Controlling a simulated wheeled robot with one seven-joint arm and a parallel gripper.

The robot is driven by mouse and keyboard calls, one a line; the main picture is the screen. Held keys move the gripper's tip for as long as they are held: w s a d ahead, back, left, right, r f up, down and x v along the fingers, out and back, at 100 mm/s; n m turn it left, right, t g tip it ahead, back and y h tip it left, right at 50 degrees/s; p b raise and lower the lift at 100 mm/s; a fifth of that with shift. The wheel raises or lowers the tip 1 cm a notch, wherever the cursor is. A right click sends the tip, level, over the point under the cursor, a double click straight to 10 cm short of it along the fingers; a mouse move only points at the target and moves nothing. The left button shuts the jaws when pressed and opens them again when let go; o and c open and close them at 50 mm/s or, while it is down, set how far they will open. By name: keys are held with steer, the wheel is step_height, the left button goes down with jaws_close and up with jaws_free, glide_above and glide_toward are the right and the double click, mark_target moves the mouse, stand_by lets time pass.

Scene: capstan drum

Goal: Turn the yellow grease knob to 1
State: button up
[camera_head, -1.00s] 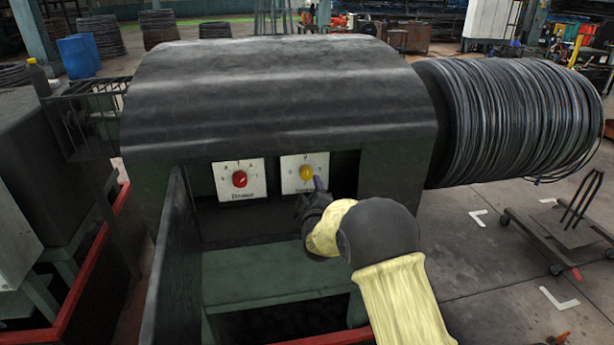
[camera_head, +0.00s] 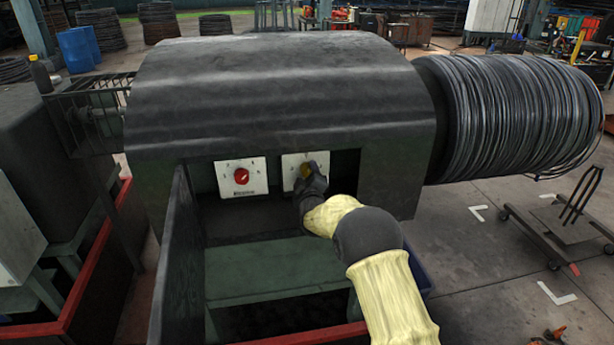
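The yellow knob (camera_head: 305,170) sits on the right white dial plate (camera_head: 290,162) on the front of the dark green machine. My gripper (camera_head: 308,176) is at the knob and covers its right side and much of the plate. Whether the fingers touch or grip the knob cannot be told. The dial marks on this plate are mostly hidden or too small to read. A red knob (camera_head: 241,175) sits on the left white plate (camera_head: 227,186), clear of my gripper.
The machine's rounded black cover (camera_head: 275,90) overhangs the dials. A dark upright panel (camera_head: 180,260) stands at the left of the recess, and a green ledge (camera_head: 265,270) lies below. A large wire coil (camera_head: 515,115) is at the right.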

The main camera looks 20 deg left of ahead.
steer(key=shift+d, duration=0.15)
steer(key=c, duration=0.9)
steer(key=shift+w+f+m+b, duration=0.1)
steer(key=shift+m+b, duration=0.3)
steer(key=shift+b, duration=0.1)
steer(key=m+b, duration=0.3)
steer(key=shift+b, duration=0.35)
steer(key=m+b, duration=0.4)
steer(key=shift+d+g, duration=0.1)
steer(key=shift+g, duration=0.2)
steer(key=shift+w+d+r+m+g+y+b, duration=0.1)
steer(key=shift+m+g+b, duration=0.05)
steer(key=shift+m+b, duration=1.2)
steer(key=shift+r+m+g+y+b, duration=0.1)
steer(key=shift+m+b, duration=0.7)
steer(key=shift+m, duration=0.9)
steer(key=shift+w+d+r+m+g+y+b, duration=0.1)
steer(key=shift+m+g+b, duration=0.05)
steer(key=shift+m+b, duration=1.2)
steer(key=shift+m, duration=0.3)
